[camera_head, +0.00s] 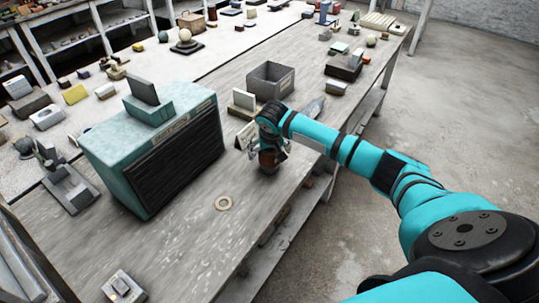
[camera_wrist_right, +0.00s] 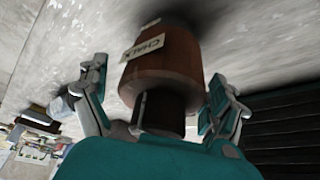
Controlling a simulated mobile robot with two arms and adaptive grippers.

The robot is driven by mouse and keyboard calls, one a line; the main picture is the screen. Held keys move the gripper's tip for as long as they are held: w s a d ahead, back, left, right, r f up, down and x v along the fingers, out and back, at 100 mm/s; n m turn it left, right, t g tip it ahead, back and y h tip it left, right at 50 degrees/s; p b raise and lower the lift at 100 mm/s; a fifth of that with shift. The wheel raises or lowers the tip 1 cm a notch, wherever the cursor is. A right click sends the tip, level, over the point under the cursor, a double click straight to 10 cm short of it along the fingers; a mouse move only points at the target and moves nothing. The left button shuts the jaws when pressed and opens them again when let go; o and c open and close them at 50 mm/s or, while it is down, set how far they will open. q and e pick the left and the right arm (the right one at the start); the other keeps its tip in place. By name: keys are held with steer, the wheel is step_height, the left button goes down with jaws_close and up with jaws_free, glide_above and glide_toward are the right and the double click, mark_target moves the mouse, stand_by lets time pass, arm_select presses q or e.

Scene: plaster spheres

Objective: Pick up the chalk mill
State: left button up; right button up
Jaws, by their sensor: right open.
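The chalk mill (camera_wrist_right: 165,68) is a brown, rounded wooden body with a dark neck and a paper label reading CHALK, seen close in the right wrist view. In the head view the chalk mill (camera_head: 268,161) stands on the table, mostly hidden under my right gripper. My right gripper (camera_head: 264,150) is at the mill from above. In the wrist view its two fingers (camera_wrist_right: 155,95) are spread on either side of the mill, with a visible gap on each side. My left gripper is not in view.
A teal cabinet (camera_head: 133,155) with a dark slatted front stands left of the mill. A grey open box (camera_head: 271,80) and a small white card block (camera_head: 243,100) stand behind.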

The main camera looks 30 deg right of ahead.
steer(key=shift+x, duration=0.9)
steer(key=shift+r, duration=0.15)
steer(key=c, duration=1.4)
